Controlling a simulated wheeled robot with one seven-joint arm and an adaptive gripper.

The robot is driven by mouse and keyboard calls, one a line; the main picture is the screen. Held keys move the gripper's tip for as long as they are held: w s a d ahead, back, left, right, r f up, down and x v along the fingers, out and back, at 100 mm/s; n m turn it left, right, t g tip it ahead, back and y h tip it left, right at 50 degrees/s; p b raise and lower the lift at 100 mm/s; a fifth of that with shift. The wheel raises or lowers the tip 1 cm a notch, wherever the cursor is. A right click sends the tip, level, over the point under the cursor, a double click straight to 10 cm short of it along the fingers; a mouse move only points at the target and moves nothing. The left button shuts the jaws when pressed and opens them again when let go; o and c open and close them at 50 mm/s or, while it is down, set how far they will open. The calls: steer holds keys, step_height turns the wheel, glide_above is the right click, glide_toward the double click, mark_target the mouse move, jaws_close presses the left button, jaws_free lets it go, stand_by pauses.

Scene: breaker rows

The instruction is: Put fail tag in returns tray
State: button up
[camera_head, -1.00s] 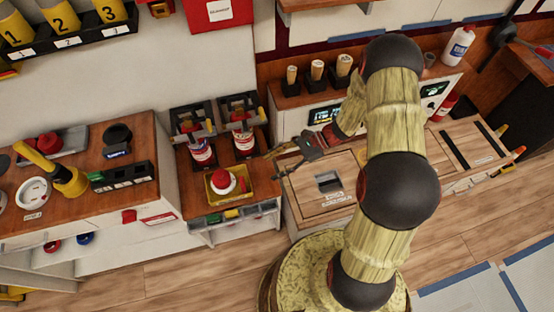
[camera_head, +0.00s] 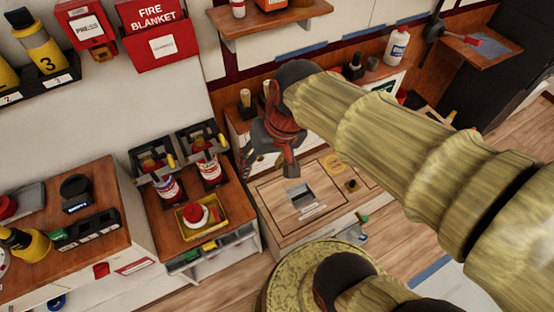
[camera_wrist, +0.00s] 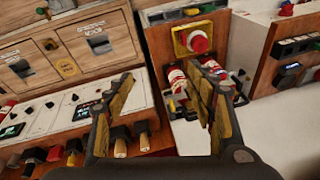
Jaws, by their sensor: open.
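My gripper (camera_head: 268,168) is open, pointing down above the wooden bench's back edge. In the wrist view my gripper (camera_wrist: 162,78) shows two spread fingers with nothing between them. I cannot pick out a fail tag for certain. No tray is legibly marked as returns. A yellow square holder (camera_head: 184,233) with a red-topped white item (camera_head: 196,214) sits on the middle bench; the holder also shows in the wrist view (camera_wrist: 178,47).
Two red-and-white cylinders (camera_head: 210,171) stand in black frames behind the yellow holder. A wooden panel with a slot (camera_head: 302,197) lies right of it. Dark-based wooden handles (camera_wrist: 120,148) stand close below my fingers. A red fire blanket box (camera_head: 158,30) hangs on the wall.

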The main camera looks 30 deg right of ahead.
steer(key=s+r+t, duration=0.1)
steer(key=s+d+r+n+t+h, duration=0.1)
steer(key=s+r+n, duration=0.1)
steer(key=r, duration=0.1)
steer(key=shift+s+d+r+t+h, duration=0.1)
steer(key=shift+s+d+t+h, duration=0.2)
steer(key=shift+d+t, duration=0.1)
stand_by(1.0)
